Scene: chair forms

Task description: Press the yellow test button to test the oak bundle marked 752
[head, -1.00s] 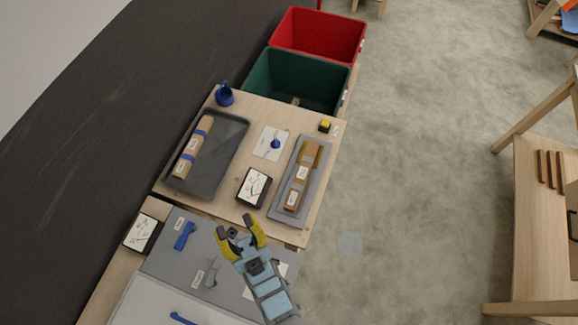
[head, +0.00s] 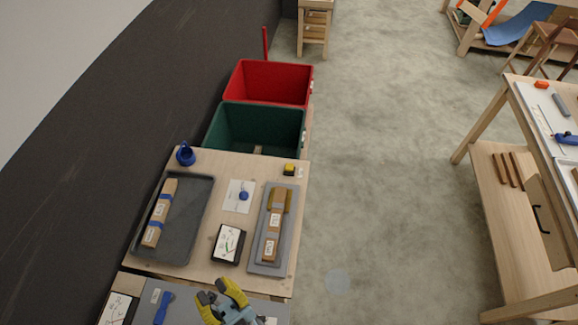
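The yellow test button (head: 289,169) sits on a small dark base at the far right corner of the wooden table (head: 218,256). A wooden bundle (head: 272,237) with white labels lies in a grey fixture (head: 254,262) on the table's right side, with a mustard-coloured part at its far end. Another wooden bundle (head: 159,213), with blue bands, lies in a dark grey tray (head: 190,236) at left. The label numbers are too small to read. My gripper (head: 219,288) is at the near edge of the table, apart from the button and both bundles. Its yellow fingers are open and empty.
A blue cup-like object (head: 185,154) is at the far left corner. Green (head: 257,126) and red (head: 268,83) bins stand beyond.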

